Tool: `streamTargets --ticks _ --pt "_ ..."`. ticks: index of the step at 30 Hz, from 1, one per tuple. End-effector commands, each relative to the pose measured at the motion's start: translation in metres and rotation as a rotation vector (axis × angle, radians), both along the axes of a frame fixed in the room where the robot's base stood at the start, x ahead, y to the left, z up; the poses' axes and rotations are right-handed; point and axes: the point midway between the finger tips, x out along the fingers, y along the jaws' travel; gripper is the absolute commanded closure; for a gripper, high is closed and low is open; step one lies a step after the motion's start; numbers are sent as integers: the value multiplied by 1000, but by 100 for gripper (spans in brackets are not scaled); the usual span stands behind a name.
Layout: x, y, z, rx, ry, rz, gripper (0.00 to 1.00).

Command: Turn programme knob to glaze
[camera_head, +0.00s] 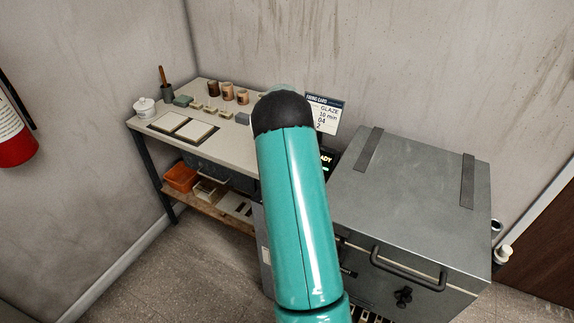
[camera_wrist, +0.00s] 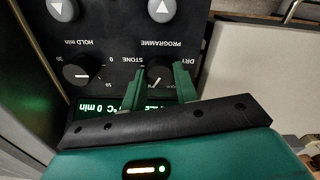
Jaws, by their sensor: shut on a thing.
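The programme knob (camera_wrist: 159,78) shows in the wrist view, where the black control panel (camera_wrist: 110,35) appears upside down. It is dark and round with a pale pointer line. My gripper (camera_wrist: 157,71) has one green finger on each side of the knob and is shut on it. "DRY" and "STONE" are readable around the knob; the glaze mark is not readable and may be behind the fingers. In the head view my teal arm hides the gripper and knob. The firing card (camera_head: 327,111) there reads "GLAZE", "10 min".
The hold-minutes knob (camera_wrist: 80,72) sits beside the programme knob, with two grey arrow buttons nearby. A partly covered green display (camera_wrist: 99,108) shows "0 min". The grey kiln (camera_head: 415,185) stands right of my arm. A workbench (camera_head: 222,150) with pots and tiles stands left.

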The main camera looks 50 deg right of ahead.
Motion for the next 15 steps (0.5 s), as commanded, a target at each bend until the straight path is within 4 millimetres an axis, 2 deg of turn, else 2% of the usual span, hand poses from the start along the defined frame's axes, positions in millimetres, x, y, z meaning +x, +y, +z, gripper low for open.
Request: streamTargets --ticks 2,3,6,15 --pt "0 0 1 0 -1 0 93" --pt "0 0 1 0 -1 1 68" --pt "0 0 1 0 -1 1 49" --pt "0 0 1 -1 -1 1 49"
